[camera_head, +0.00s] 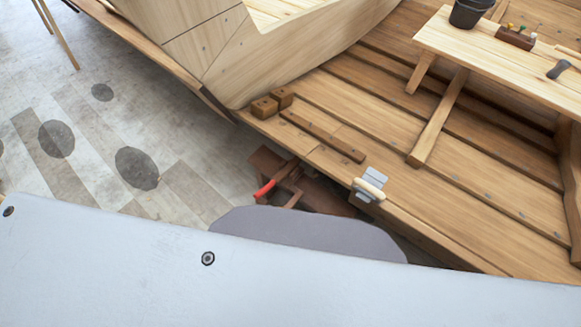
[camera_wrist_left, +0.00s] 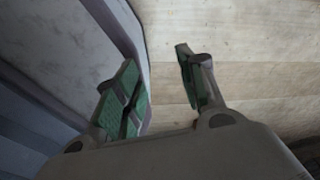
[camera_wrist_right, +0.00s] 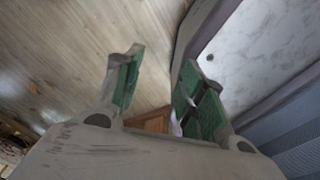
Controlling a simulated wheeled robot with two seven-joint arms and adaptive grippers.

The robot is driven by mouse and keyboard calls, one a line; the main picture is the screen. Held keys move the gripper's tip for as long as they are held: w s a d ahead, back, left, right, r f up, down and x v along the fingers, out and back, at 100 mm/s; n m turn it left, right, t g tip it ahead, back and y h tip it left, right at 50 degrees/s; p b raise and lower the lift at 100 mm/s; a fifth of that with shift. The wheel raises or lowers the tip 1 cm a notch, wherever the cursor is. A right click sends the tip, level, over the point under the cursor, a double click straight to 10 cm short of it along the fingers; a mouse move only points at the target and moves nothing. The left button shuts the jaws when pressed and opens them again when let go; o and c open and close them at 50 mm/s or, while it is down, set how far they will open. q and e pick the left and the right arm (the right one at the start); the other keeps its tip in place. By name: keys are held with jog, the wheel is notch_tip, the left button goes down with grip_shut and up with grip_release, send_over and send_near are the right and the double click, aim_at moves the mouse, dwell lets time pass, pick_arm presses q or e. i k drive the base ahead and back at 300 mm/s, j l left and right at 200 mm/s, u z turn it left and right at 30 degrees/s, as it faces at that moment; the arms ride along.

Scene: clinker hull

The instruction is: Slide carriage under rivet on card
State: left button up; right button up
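A brown device with a red handle (camera_head: 266,189) sits low beside the hull's edge in the head view. A small grey metal piece with a pale rounded handle (camera_head: 369,187) rests at the edge of the planking. I cannot tell which of these, if either, is the carriage. I cannot make out the rivet or the card. My left gripper (camera_wrist_left: 156,58) is open and empty, with pale boards behind it. My right gripper (camera_wrist_right: 161,58) is open and empty, with grey floor boards behind it. Neither gripper shows in the head view.
The clinker hull planking (camera_head: 465,165) fills the right side. Two small wooden blocks (camera_head: 272,103) and a dark wooden strip (camera_head: 322,136) lie on it. A bench (camera_head: 480,50) at top right bears a dark bucket (camera_head: 468,13) and a tool rack (camera_head: 515,38).

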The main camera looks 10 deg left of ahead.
aim_at(287, 183)
jog(key=k+l+u, duration=0.1)
jog(key=k+u, duration=0.15)
jog(key=k, duration=0.6)
